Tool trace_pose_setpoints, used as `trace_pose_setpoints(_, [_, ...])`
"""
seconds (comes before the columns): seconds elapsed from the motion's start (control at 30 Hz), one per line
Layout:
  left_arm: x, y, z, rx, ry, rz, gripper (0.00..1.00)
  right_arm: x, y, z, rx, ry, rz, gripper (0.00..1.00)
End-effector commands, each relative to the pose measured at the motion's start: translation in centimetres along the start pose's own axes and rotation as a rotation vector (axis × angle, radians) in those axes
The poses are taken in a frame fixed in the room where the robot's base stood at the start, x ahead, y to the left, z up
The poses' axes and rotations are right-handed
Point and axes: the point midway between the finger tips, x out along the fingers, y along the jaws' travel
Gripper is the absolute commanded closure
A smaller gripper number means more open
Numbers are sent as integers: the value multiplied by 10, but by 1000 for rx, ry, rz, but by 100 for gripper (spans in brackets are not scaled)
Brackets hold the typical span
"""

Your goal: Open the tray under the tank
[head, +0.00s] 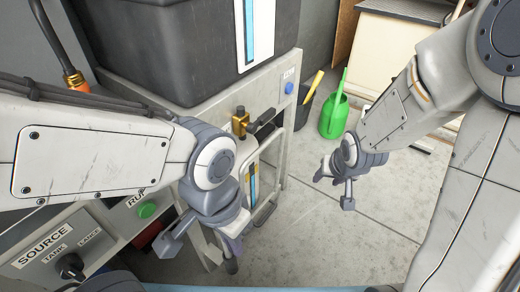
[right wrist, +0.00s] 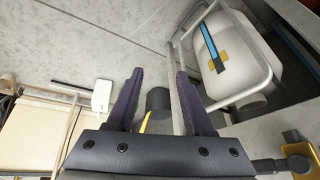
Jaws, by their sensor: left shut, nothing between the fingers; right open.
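The tank (head: 185,50) is a large dark grey box with a blue level strip, standing on a pale metal stand (head: 205,112). Below the stand's top, a metal tube frame (head: 272,172) surrounds a white container with a blue strip; the container (right wrist: 232,65) shows better in the right wrist view. I cannot clearly make out a tray; my left arm covers much of the space under the tank. My left gripper (head: 231,262) is shut and empty, low in front of the stand. My right gripper (head: 322,173) is open and empty, right of the stand and apart from it.
A brass valve (head: 240,122) with a dark handle juts from the stand front. A panel with a SOURCE knob (head: 70,267) and green button (head: 148,209) is at lower left. A green watering can (head: 334,117) stands behind. The floor at right is mostly clear.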

Motion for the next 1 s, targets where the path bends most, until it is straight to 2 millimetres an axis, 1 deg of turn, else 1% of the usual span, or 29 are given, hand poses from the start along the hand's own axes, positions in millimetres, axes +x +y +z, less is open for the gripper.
trace_pose_setpoints(0.03, [14,-1,1,0,0,0,100,29,-1,-6,54,49,-18,48])
trace_pose_setpoints(0.1, [17,-1,1,0,1,0,100,48,-8,-24,135,129,-66,48])
trace_pose_setpoints(0.17, [18,-1,0,0,1,0,100,63,-19,-38,207,194,-125,48])
trace_pose_setpoints(0.23, [17,-1,0,0,1,0,100,77,-35,-53,296,263,-218,48])
trace_pose_setpoints(0.33, [17,-1,0,0,1,0,100,93,-64,-68,439,334,-392,48])
trace_pose_setpoints(0.4, [16,-1,0,0,1,0,100,100,-84,-74,541,358,-528,48])
trace_pose_setpoints(0.5, [16,-1,0,0,1,0,100,103,-107,-76,671,361,-710,48])
trace_pose_setpoints(0.63, [16,-1,0,0,1,0,100,100,-125,-75,795,338,-885,48])
trace_pose_setpoints(0.7, [16,-1,0,0,1,0,100,98,-130,-74,836,324,-944,48])
trace_pose_setpoints(0.83, [19,-1,1,0,1,0,100,99,-136,-76,868,313,-995,48])
trace_pose_setpoints(1.0, [28,-2,1,0,1,0,100,112,-151,-89,868,315,-1001,48])
